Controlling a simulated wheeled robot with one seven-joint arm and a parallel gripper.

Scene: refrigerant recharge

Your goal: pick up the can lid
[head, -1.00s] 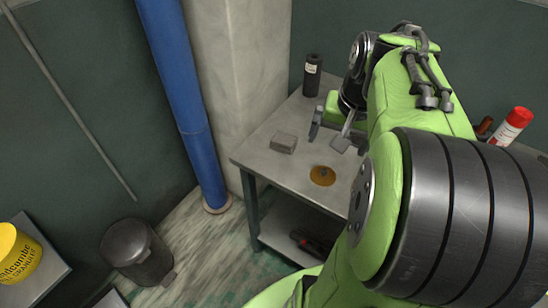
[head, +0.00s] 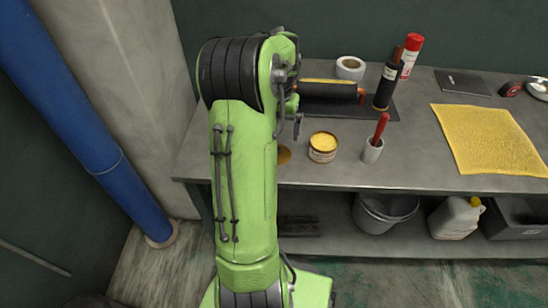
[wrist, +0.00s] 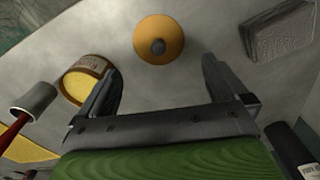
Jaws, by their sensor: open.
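The can lid is a round orange-yellow disc with a dark knob at its middle. In the wrist view the can lid (wrist: 158,38) lies flat on the grey table, just beyond the fingertips and roughly centred between them. In the head view the lid (head: 285,155) shows only as a sliver beside my arm. My gripper (wrist: 161,66) is open, with nothing between its fingers. In the head view it is mostly hidden by my arm. The open can (head: 323,147), yellow inside, stands right of the lid; in the wrist view the can (wrist: 84,80) is beside the left finger.
A grey block (wrist: 280,30) lies right of the lid in the wrist view. Dark bottle (head: 386,85), red-and-white canister (head: 410,56) and tape roll (head: 350,68) stand behind. A yellow cloth (head: 485,138) lies right.

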